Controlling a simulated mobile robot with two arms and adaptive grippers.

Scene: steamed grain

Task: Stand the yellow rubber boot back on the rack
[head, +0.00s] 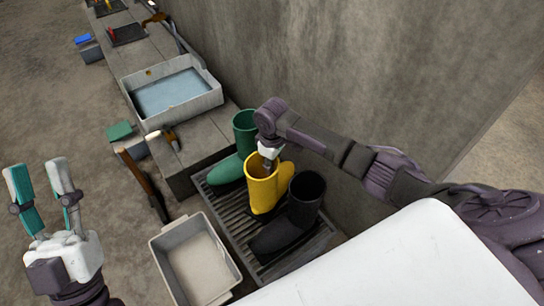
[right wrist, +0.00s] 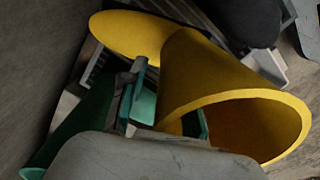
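The yellow rubber boot (head: 262,188) is on the dark slatted rack (head: 237,222), its shaft roughly upright and its toe towards the wall. My left gripper (head: 42,185) is open and empty at the far left.
A grey empty bin (head: 158,247) stands left of the rack. A hammer-like tool (head: 150,187) leans by the stone bench (head: 190,150). A water basin (head: 212,98) stands on the bench. A concrete wall (head: 330,80) runs behind the rack. A white surface (head: 400,270) fills the lower right.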

